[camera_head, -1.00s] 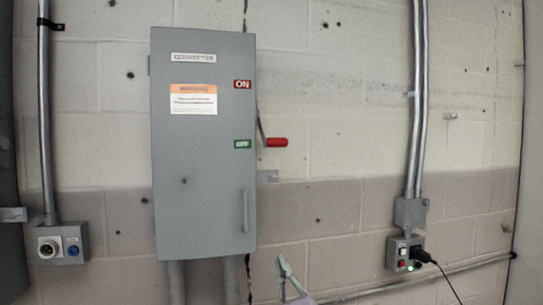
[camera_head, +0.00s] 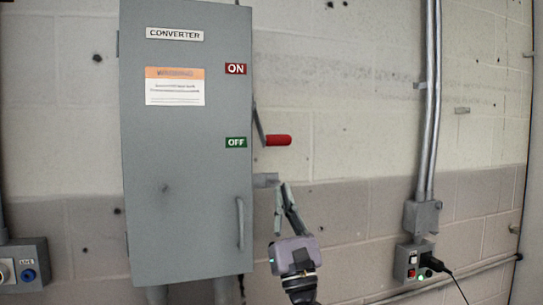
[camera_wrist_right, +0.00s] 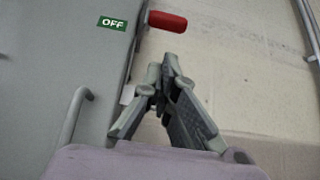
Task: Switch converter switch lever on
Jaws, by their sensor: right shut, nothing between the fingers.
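The converter switch lever has a red handle (camera_head: 278,140) and a thin arm on the right side of the grey CONVERTER box (camera_head: 185,215). The handle sits level with the green OFF label (camera_head: 236,142), below the red ON label (camera_head: 236,69). My right gripper (camera_head: 283,188) is shut and empty, pointing up below the red handle and apart from it. In the right wrist view the red handle (camera_wrist_right: 167,21) lies just beyond the shut fingertips (camera_wrist_right: 163,65), with the OFF label to its left. My left gripper is not in view.
The box door has a vertical pull handle (camera_head: 240,223). A small bracket (camera_head: 265,180) juts from the box's right side near my fingers. An outlet box with a black plug and cord (camera_head: 415,262) is at the lower right.

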